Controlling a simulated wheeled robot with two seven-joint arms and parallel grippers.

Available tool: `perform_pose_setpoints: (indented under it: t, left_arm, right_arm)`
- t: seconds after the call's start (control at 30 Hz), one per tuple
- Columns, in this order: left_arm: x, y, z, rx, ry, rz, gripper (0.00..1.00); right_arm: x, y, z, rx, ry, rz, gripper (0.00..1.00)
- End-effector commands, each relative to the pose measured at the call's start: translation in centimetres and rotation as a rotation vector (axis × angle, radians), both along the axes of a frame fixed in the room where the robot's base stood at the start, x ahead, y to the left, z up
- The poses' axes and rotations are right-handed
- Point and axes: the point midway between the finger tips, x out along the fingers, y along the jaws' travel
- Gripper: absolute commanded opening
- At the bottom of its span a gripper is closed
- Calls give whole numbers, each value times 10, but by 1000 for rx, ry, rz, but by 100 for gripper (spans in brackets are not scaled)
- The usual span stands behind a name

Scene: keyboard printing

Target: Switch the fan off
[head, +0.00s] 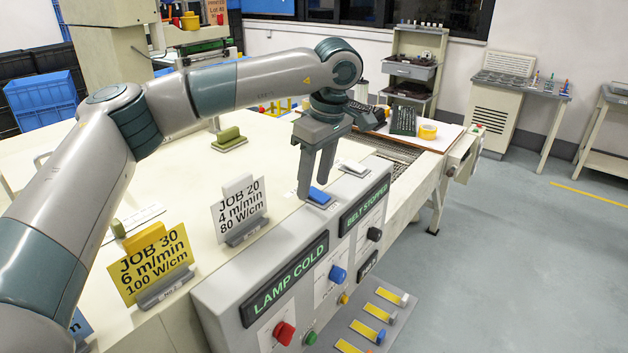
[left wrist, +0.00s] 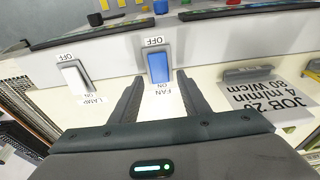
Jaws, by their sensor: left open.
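The fan switch is a blue rocker (left wrist: 158,66) on top of the control panel, labelled OFF at one end and FAN ON at the other. I cannot tell which end is pressed. In the head view the blue fan switch (head: 319,196) is partly hidden by my left gripper (head: 314,188). That gripper points down beside the switch, open and empty. In the left wrist view its fingers (left wrist: 158,78) lie on either side of the FAN ON end; contact is not clear. My right gripper is not in view.
A white lamp switch (left wrist: 73,77) sits beside the fan switch. The panel front has displays reading LAMP COLD (head: 288,285) and BELT STOPPED (head: 364,206), plus several knobs. A white JOB 20 card (head: 239,208) and a yellow JOB 30 card (head: 153,264) stand behind the panel.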

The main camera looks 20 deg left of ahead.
Motion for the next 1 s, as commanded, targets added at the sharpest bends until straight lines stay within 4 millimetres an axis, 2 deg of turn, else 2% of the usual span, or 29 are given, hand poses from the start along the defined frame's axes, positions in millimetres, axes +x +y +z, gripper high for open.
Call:
perform_pose_setpoints:
  t: [0.27,0.53,0.7,1.0]
  left_arm:
    - [-2,-7,31,0,-3,-2,42]
    - [-5,-16,84,0,-4,0,42]
    - [-8,-22,119,1,-4,1,42]
    - [-10,-29,157,2,-2,0,42]
  right_arm:
    - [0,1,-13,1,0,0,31]
    - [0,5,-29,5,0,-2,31]
    - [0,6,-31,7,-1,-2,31]
    - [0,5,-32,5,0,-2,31]
